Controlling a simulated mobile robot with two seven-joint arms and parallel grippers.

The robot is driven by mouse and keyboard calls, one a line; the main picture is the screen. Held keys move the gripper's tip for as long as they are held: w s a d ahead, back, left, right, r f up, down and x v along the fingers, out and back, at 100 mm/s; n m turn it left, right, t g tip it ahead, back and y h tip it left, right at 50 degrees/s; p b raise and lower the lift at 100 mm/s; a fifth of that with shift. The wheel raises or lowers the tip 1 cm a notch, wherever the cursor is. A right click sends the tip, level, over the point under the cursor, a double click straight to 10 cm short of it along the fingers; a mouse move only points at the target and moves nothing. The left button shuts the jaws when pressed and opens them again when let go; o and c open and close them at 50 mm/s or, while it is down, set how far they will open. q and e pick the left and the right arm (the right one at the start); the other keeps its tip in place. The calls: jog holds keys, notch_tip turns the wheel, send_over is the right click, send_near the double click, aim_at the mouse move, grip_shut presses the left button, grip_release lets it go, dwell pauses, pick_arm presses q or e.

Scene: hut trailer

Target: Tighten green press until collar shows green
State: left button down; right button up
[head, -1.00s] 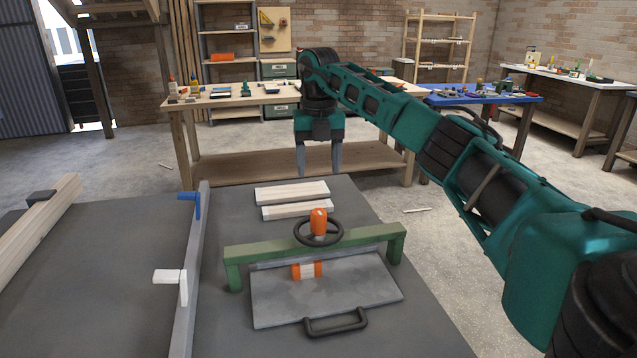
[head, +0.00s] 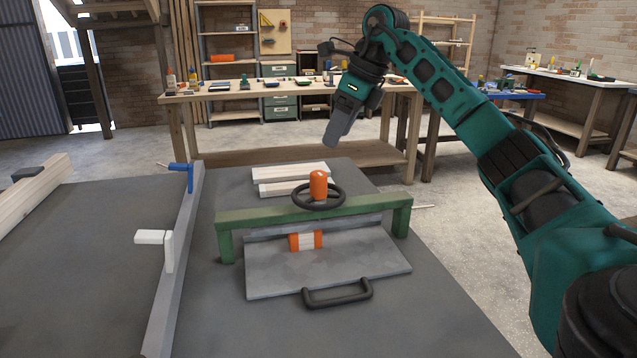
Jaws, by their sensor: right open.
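The green press (head: 370,223) stands on the dark grey bench top, its beam spanning a grey metal plate (head: 340,267) with a black handle. A black handwheel (head: 336,202) with an orange knob (head: 318,185) sits on top of the beam. Below the beam is an orange and white collar (head: 306,240); no green shows on it. My right gripper (head: 334,138) is above and behind the wheel, apart from it, tilted and seen from the side, with its fingers overlapping. It holds nothing. My left gripper is not in view.
Two pale boards (head: 290,173) lie behind the press. A grey fence (head: 180,260) with a blue clamp (head: 181,170) and a white lever (head: 150,237) runs to its left. A wooden workbench (head: 220,95) stands further back.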

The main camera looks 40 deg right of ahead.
aim_at(319, 173)
jog(key=b+x, duration=0.2)
jog(key=x, duration=0.8)
jog(key=shift+s, duration=0.1)
jog(key=shift+x, duration=0.8)
jog(key=shift+c, duration=0.7)
jog(key=shift+r, duration=0.1)
jog(key=c, duration=0.9)
